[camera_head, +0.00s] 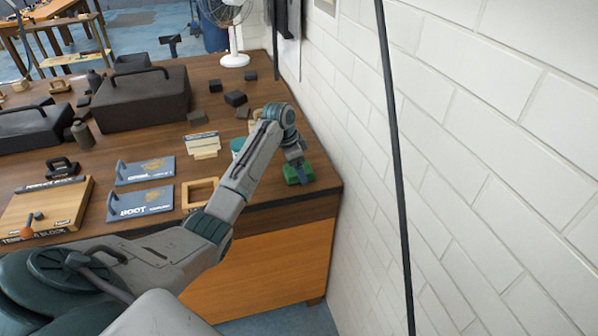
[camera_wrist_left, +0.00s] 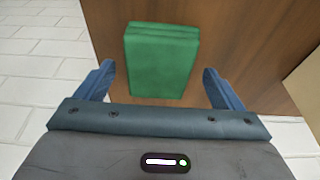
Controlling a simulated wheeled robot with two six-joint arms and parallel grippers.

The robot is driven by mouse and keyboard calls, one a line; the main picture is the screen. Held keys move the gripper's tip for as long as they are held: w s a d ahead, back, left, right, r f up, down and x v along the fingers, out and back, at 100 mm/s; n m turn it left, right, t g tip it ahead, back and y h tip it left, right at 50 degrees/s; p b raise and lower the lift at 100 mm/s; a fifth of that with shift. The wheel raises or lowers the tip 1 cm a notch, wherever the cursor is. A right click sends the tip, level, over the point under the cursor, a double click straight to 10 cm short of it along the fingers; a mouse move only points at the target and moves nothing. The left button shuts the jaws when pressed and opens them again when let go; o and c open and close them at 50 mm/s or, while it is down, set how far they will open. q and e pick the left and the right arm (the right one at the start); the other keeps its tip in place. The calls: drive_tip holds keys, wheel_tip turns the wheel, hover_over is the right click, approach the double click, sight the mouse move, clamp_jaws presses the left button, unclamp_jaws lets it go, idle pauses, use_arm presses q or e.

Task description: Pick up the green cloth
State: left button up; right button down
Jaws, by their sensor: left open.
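The green cloth (camera_wrist_left: 160,62) is a folded, block-like bundle lying on the wooden workbench. In the head view the green cloth (camera_head: 298,174) lies near the bench's right front corner, partly hidden by my gripper. My left gripper (camera_head: 299,172) is at the cloth, its arm coming in from the left. In the left wrist view my left gripper (camera_wrist_left: 166,85) is open, with one blue finger on each side of the cloth's near end. A gap shows between each finger and the cloth. My right gripper is not in view.
The workbench (camera_head: 270,205) ends just right of the cloth, beside a white brick wall (camera_head: 470,160). Blue template boards (camera_head: 145,171), a wooden frame (camera_head: 200,192) and dark blocks (camera_head: 235,98) lie to the left and behind. A black pole (camera_head: 395,150) stands in the foreground.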

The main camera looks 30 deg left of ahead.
use_arm(q)
drive_tip(key=shift+f, duration=0.1)
idle(0.3)
drive_tip(key=c, duration=1.1)
drive_tip(key=shift+b, duration=0.3)
wheel_tip(320, 180, up, 4)
drive_tip(key=shift+w+f+b, duration=0.1)
drive_tip(key=shift+b, duration=0.9)
drive_tip(key=shift+s+a+r+b, duration=0.1)
drive_tip(key=shift+s+r+b, duration=0.35)
drive_tip(key=shift+s, duration=2.25)
drive_tip(key=shift+s+d+r+b, duration=0.1)
drive_tip(key=shift+s+b, duration=0.6)
drive_tip(key=shift+s, duration=2)
drive_tip(key=shift+s+a+r+b, duration=0.1)
drive_tip(key=shift+s+r+b, duration=0.35)
drive_tip(key=shift+s, duration=2.25)
